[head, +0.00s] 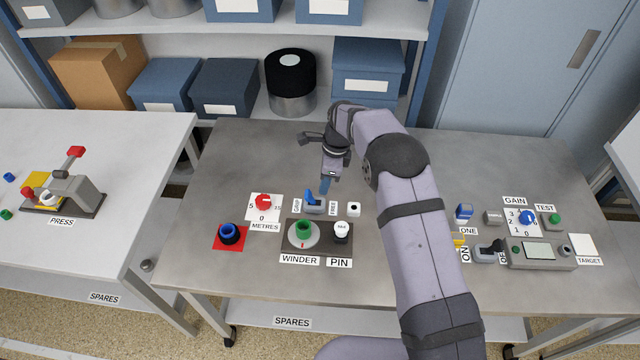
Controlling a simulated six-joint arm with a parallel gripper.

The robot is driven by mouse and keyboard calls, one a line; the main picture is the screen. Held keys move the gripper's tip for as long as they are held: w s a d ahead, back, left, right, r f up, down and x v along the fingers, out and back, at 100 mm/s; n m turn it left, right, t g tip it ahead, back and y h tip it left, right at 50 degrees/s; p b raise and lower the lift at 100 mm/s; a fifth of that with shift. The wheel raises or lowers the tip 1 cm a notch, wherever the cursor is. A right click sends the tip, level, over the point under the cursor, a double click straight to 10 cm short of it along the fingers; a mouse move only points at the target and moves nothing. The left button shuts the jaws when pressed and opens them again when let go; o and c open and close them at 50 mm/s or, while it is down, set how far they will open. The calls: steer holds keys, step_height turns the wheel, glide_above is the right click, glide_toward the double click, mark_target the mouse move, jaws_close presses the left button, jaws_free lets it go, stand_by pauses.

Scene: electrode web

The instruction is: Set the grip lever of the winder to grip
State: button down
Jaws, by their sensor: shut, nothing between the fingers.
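The winder's grip lever (309,196) is blue and stands on a small grey base behind the winder. Its handle appears to lean left, towards the GRIP label (297,206), away from the FREE label (333,207). The winder (291,236) is a pale disc with a green cup-like piece (303,229) at its centre, on a dark plate. My gripper (326,187) is shut and empty, pointing down just right of and behind the lever. I cannot tell whether it touches the lever.
A white-topped pin (341,229) stands right of the winder. A red dial (263,202) and a blue ring on a red square (229,234) lie to the left. My arm crosses the table on the right, before the gain dial (527,217). The table's back left is clear.

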step_height(320, 180, up, 11)
steer(key=b, duration=0.3)
steer(key=shift+d, duration=0.25)
steer(key=shift+d, duration=0.1)
steer(key=s+d+r+n+h, duration=0.1)
steer(key=s+d+r+n, duration=0.1)
steer(key=s+d+n, duration=0.85)
steer(key=s+d+f+n, duration=0.2)
steer(key=s+d+n, duration=0.1)
steer(key=s, duration=0.7)
steer(key=s+d+f+n, duration=0.2)
steer(key=s+d+n, duration=0.2)
steer(key=s, duration=0.6)
steer(key=shift+s+d+f+h, duration=0.25)
steer(key=shift+d+h, duration=0.15)
steer(key=shift+d, duration=0.05)
steer(key=shift+n, duration=0.25)
